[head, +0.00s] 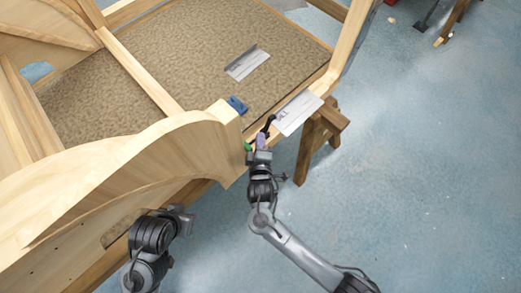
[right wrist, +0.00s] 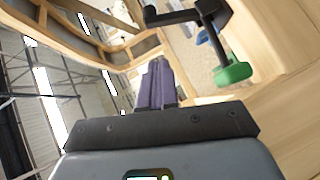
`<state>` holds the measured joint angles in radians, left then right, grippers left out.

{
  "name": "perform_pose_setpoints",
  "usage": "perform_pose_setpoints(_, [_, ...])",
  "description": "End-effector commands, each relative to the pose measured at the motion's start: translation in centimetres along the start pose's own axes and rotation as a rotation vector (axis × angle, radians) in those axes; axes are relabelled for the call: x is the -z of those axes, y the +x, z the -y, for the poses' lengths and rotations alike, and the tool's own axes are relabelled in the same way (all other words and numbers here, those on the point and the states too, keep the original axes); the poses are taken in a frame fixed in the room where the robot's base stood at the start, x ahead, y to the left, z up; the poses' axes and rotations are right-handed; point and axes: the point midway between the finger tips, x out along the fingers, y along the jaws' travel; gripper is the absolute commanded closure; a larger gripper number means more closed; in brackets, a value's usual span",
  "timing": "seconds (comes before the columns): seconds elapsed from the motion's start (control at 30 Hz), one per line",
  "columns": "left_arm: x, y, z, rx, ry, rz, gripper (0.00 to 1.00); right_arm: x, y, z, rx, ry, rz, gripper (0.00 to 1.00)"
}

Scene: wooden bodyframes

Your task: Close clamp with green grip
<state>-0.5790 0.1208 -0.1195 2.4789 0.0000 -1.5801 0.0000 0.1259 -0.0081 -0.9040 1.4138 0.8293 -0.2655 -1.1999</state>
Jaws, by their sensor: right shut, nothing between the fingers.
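The clamp with the green grip (head: 248,146) sits at the end of the curved wooden frame in the head view, with its black bar (head: 269,122) beside it. In the right wrist view the green grip (right wrist: 233,72) hangs below the black clamp frame, right of my fingers. My right gripper (head: 261,142) has purple fingers, shut and empty, next to the grip; they also show in the right wrist view (right wrist: 160,85). They look apart from the grip. My left gripper (head: 184,214) is low at the curved frame; its fingers cannot be made out.
A blue object (head: 237,105) lies by the frame's end. A metal plate (head: 298,112) lies on the frame's edge, and another (head: 247,63) on the brown panel (head: 190,60). A wooden trestle (head: 318,140) stands right of my right gripper. The blue floor (head: 430,170) to the right is mostly clear.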

Motion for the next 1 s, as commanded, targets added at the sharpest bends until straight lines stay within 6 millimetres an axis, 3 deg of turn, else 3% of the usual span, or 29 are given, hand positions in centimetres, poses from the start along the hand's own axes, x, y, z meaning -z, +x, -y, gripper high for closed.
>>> perform_pose_setpoints(0.17, [-0.2,0.9,-0.2,-0.006,-0.007,-0.001,0.57,0.0,3.3,0.1,-0.002,0.000,0.000,1.00])
perform_pose_setpoints(0.4, [-0.3,1.1,-0.2,-0.006,-0.007,-0.001,0.57,-2.1,5.3,0.0,0.000,-0.001,0.001,1.00])
perform_pose_setpoints(1.0, [-0.4,1.1,0.1,0.004,0.006,0.000,0.57,-2.9,6.0,0.0,0.002,0.002,0.000,1.00])
